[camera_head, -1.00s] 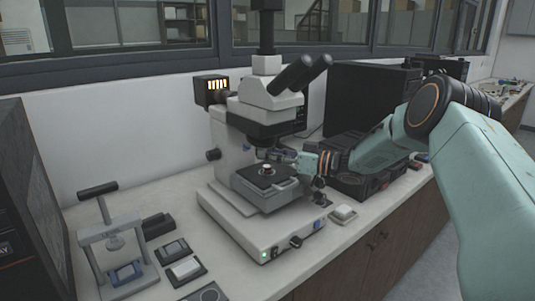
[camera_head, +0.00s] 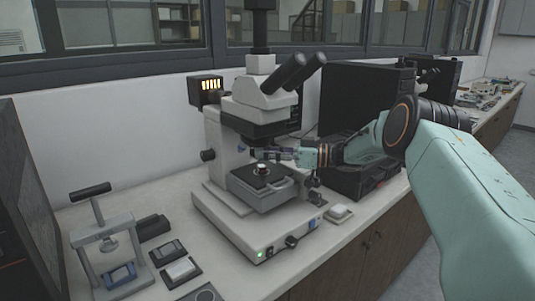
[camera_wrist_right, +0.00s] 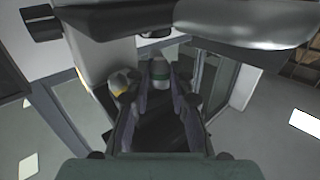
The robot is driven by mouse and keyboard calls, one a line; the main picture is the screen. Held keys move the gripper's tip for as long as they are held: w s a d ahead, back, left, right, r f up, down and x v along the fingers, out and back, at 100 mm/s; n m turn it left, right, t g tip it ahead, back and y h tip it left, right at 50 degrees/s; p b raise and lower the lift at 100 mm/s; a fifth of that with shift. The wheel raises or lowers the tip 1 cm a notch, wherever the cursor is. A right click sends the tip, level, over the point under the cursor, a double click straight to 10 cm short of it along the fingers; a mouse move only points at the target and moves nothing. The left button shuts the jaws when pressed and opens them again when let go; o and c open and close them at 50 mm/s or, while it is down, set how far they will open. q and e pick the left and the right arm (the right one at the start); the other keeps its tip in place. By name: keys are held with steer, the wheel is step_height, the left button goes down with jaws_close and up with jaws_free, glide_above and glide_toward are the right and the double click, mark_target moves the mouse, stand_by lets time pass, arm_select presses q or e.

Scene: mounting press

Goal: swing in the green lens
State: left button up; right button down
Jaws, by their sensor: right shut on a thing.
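The microscope (camera_head: 262,100) stands on the bench with its lenses below the head, too small to tell apart in the head view. In the right wrist view a lens with a green band, the green lens (camera_wrist_right: 160,71), is between the fingertips of my right gripper (camera_wrist_right: 158,82). A lens with a yellow band (camera_wrist_right: 119,80) is just left of it, beside the left finger. In the head view my right gripper (camera_head: 265,153) reaches in from the right, above the stage (camera_head: 280,192). It is shut on the green lens. My left gripper is out of view.
A small sample (camera_head: 262,169) sits on the stage below my right gripper. A black case (camera_head: 350,175) lies right of the microscope. A hand press (camera_head: 105,240) and small dark trays (camera_head: 167,250) stand at the left. A white block (camera_head: 338,213) lies near the front edge.

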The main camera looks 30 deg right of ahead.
steer(key=shift+a+f, duration=0.1)
steer(key=shift+f, duration=0.15)
steer(key=c, duration=1.5)
jaws_free()
steer(key=shift+o, duration=0.2)
steer(key=shift+r, duration=0.1)
steer(key=v, duration=1.2)
steer(key=shift+r, duration=0.1)
